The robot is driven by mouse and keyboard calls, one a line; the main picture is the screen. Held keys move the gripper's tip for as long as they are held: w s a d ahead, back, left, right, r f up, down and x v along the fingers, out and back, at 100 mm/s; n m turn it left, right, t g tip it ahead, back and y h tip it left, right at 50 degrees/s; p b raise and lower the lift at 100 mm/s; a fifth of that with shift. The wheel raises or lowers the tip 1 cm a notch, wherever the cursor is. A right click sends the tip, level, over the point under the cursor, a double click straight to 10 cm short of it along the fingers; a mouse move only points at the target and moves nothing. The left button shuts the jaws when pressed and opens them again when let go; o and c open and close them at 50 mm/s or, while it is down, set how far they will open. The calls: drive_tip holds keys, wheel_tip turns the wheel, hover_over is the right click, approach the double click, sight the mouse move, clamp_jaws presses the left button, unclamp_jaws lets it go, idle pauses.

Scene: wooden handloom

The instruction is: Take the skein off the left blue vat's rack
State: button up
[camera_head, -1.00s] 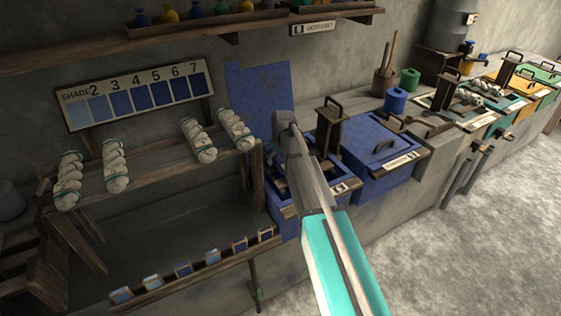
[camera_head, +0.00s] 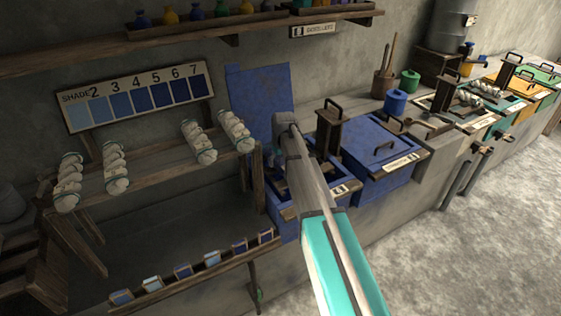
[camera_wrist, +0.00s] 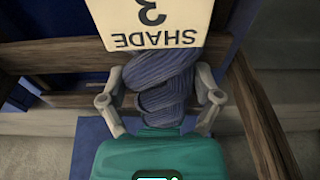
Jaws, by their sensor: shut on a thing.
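The skein (camera_wrist: 160,72) is a twisted dark blue hank in the middle of the wrist view. An upside-down tag reading SHADE 3 (camera_wrist: 155,22) covers its far end. My gripper (camera_wrist: 160,98) is shut on the skein, with one grey finger on each side of it. Wooden bars of the rack (camera_wrist: 55,100) run beside and behind the skein; I cannot tell whether it still touches them. In the head view my arm reaches over the left blue vat (camera_head: 287,228) and hides most of the skein and its rack.
A second, lidded blue vat (camera_head: 365,180) stands to the right, with a wooden block with a handle (camera_head: 330,130) between. A wooden drying stand (camera_head: 150,165) with several white skeins is at left. A shade board (camera_head: 138,97) hangs above it.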

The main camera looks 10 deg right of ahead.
drive_tip(key=shift+r+p, duration=1.3)
drive_tip(key=s+r+p, duration=0.1)
drive_tip(key=r+p, duration=0.1)
drive_tip(key=s+r+p, duration=0.4)
drive_tip(key=r+p, duration=0.1)
drive_tip(key=shift+s+a, duration=0.15)
drive_tip(key=shift+a, duration=0.05)
drive_tip(key=s+r+p, duration=0.3)
drive_tip(key=s, duration=0.5)
drive_tip(key=shift+s+a+r, duration=0.15)
drive_tip(key=shift+s+a, duration=0.15)
drive_tip(key=shift+s, duration=0.05)
